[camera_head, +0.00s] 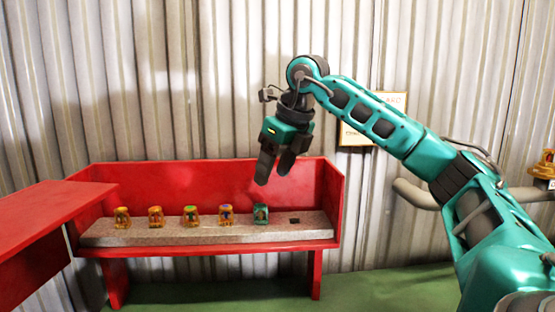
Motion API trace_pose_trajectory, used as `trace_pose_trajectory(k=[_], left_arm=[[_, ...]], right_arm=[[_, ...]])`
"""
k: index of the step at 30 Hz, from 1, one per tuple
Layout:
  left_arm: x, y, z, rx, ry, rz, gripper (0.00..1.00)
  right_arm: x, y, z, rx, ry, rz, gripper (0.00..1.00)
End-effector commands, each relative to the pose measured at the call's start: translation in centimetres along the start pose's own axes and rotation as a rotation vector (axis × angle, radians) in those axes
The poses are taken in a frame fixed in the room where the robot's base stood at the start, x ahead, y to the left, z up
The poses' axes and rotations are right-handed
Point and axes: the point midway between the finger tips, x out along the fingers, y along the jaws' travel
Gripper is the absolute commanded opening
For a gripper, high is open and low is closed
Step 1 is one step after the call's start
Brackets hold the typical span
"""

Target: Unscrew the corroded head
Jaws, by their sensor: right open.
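A row of small heads stands upright on the grey stone slab (180,236) of a red bench. The rightmost head (260,214) is blue-green, which looks like corrosion. The others are brass-coloured. My right gripper (273,177) hangs above the slab, pointing down, a little above and to the right of the blue-green head in the picture. Its fingers are open with nothing between them. The gap in depth between it and the heads is hard to judge. My left gripper is not in view.
A brass fitting (546,165) sits at the right edge above a grey pipe (415,192). A dark empty slot (294,220) lies at the slab's right end. A red surface (45,212) juts in at left. A sign (393,102) hangs partly behind my right arm.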

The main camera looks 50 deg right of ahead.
Motion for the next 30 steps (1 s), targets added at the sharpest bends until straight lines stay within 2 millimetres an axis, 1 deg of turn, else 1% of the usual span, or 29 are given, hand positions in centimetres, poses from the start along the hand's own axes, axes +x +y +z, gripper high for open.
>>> trace_pose_trajectory(k=[1,3,9,12,15,21,29,30], left_arm=[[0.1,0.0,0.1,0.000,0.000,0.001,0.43],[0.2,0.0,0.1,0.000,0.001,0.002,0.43],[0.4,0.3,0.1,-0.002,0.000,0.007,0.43],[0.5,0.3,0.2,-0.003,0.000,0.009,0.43],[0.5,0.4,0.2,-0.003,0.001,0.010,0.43],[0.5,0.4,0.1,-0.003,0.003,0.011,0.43],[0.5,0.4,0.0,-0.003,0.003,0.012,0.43],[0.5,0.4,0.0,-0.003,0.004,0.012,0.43]], right_arm=[[1.2,0.0,-0.1,0.000,0.003,0.000,0.60],[2.7,0.0,-0.1,0.000,0.004,0.000,0.60],[6.5,0.0,-0.1,0.000,0.004,0.002,0.60],[8.1,0.1,-0.1,-0.001,0.003,0.001,0.60],[9.2,0.1,0.0,-0.001,0.001,0.002,0.60],[10.3,0.1,0.0,-0.001,-0.001,0.002,0.60],[10.3,0.1,0.0,-0.001,0.000,0.002,0.60],[10.3,0.1,0.0,-0.001,0.000,0.002,0.57]])
